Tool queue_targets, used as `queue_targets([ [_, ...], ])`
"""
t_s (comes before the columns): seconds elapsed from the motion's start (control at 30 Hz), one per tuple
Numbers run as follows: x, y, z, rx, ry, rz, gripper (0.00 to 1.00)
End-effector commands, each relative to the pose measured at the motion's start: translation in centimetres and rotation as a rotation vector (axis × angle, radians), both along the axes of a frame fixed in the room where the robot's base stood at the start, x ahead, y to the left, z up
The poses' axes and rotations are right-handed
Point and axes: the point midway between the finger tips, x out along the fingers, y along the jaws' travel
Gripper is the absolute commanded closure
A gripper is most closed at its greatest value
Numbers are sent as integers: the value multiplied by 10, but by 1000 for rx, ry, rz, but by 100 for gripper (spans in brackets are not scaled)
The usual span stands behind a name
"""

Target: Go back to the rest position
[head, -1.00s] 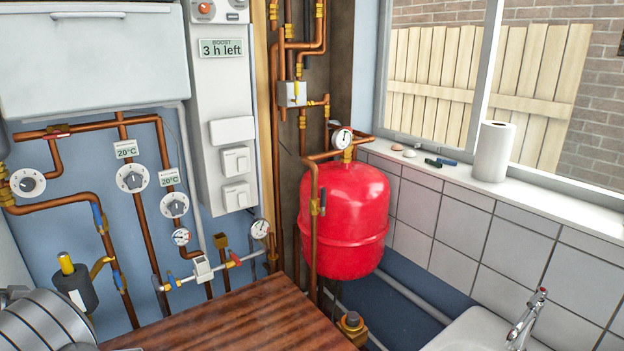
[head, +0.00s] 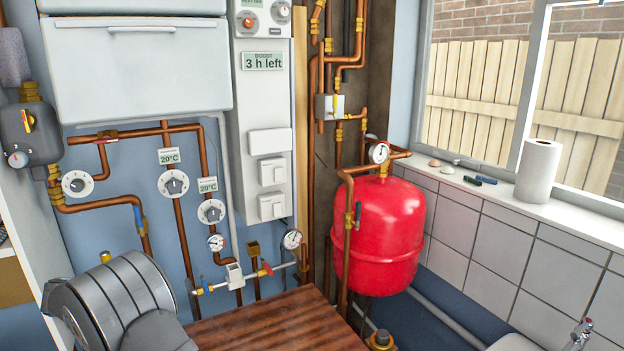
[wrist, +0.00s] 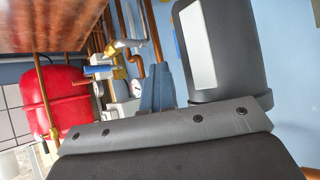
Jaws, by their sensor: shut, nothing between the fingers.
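My gripper (wrist: 157,75) shows in the wrist view as blue-grey fingers, shut and empty, beyond a dark riveted housing that fills the bottom. The fingers point toward the pipes and are apart from the table. In the head view the gripper itself is hidden; only my grey arm links show at lower left. A black canister with a white label (wrist: 217,55) stands close to the right of my gripper in the wrist view. In the head view my arm hides most of it, and only its yellow top (head: 105,257) shows.
The wooden top (head: 265,325) is bare. The red vessel (head: 385,230) stands right of it. Copper pipes, dials and gauges (head: 211,212) cover the blue wall. A grey valve unit (head: 33,135) is at far left. A paper roll (head: 537,170) stands on the sill.

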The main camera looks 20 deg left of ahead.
Motion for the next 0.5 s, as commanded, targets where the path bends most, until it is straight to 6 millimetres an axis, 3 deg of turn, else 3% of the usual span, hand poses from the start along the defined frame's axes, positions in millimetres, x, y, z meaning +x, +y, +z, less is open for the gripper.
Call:
queue_targets([
  [0.5,27,2,-13,-4,-6,335,100],
])
